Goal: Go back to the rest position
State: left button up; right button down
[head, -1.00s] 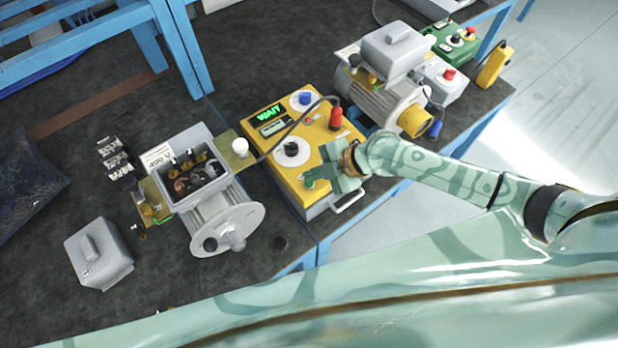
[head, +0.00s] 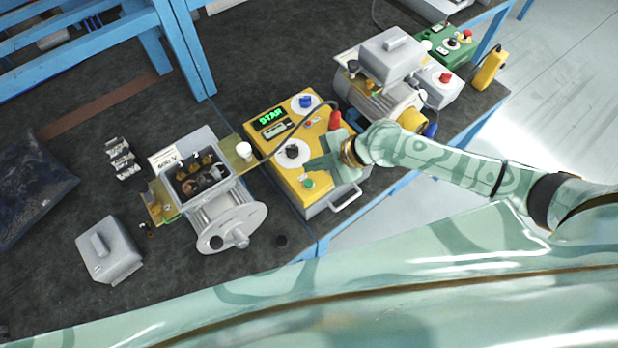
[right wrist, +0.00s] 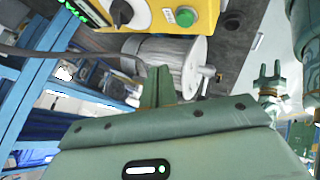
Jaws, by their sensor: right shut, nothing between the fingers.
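My right gripper (head: 318,166) is over the front part of the yellow control box (head: 259,153). Its closed fingers hold nothing; they also show in the right wrist view (right wrist: 158,88). The green button (head: 309,183) on the box is uncovered, just below the fingers in the head view. In the right wrist view the green button (right wrist: 185,17) is also clear of the fingers. The box display (head: 271,117) is lit with green letters that look like "STAR".
An open grey motor (head: 229,221) stands left of the box, with its grey cover (head: 108,250) on the bench. A second motor (head: 375,98), a green box (head: 450,48) and a cable surround the right side. A blue rack (head: 90,45) stands at the back left.

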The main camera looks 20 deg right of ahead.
dwell(0.8)
jog(key=s+a+r+m, duration=0.1)
jog(key=s+a+r, duration=0.1)
jog(key=s+a, duration=0.2)
jog(key=s+d+r+m+t+h, duration=0.1)
jog(key=s+d+r+m+h, duration=0.2)
jog(key=d, duration=0.4)
jog(key=s+d+r+m+t+h, duration=0.1)
jog(key=s+d+r+m+h, duration=0.15)
jog(key=d+m+h, duration=0.4)
jog(key=s+d+r+m+h, duration=0.2)
jog(key=s+d+m+h, duration=0.15)
jog(key=d, duration=0.45)
jog(key=s+a+f+g+y+b, duration=0.1)
jog(key=s+a+f+y+b, duration=0.15)
jog(key=f, duration=1.35)
jog(key=s+a+f+g+y+b, duration=0.1)
jog(key=s+a+f+b, duration=0.15)
jog(key=f, duration=1.35)
jog(key=s+f+m+g+y+b, duration=0.1)
jog(key=s+f+m+g+b, duration=0.2)
jog(key=s+f, duration=1.6)
notch_tip(320, 180, down, 3)
jog(key=b, duration=0.3)
jog(key=shift+s+r+m, duration=0.2)
jog(key=shift+s+m, duration=0.1)
